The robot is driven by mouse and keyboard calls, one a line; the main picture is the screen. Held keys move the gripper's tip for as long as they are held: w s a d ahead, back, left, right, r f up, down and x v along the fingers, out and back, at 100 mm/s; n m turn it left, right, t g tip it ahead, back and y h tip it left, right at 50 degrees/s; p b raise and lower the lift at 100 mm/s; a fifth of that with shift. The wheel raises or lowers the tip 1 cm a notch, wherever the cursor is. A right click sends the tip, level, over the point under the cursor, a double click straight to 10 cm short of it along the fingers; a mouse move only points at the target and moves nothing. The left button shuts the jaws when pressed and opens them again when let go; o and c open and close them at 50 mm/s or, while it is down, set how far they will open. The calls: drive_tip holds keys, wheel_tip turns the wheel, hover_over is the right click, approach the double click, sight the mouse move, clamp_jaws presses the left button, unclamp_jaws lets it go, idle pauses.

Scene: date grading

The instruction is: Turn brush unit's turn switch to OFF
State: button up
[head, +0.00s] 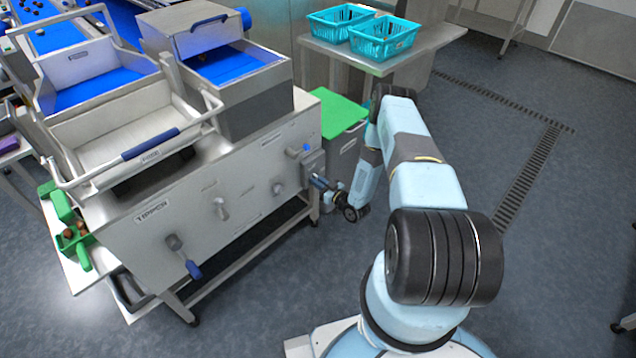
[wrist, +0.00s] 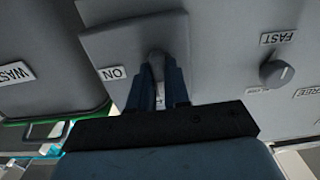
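The brush unit (head: 150,222) is a grey machine with a sloping front panel, at the left and middle of the head view. A small switch box (head: 313,166) sits at the right end of its panel. My gripper (head: 318,182) is at this box. In the wrist view, the grey turn switch (wrist: 155,58) stands between the two dark blue fingertips of my gripper (wrist: 157,72), which appear closed on its sides. An ON label (wrist: 112,73) is just left of the switch. No OFF label shows, and the fingers partly hide which way the switch points.
A round knob (wrist: 277,73) with a FAST label (wrist: 278,38) is at the right in the wrist view. Teal baskets (head: 385,38) rest on a table behind.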

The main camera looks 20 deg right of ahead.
drive_tip(key=o, duration=0.4)
drive_tip(key=shift+o, duration=0.2)
drive_tip(key=v, duration=1.3)
drive_tip(key=shift+s+d, duration=0.2)
drive_tip(key=shift+s, duration=0.15)
drive_tip(key=shift+f, duration=0.15)
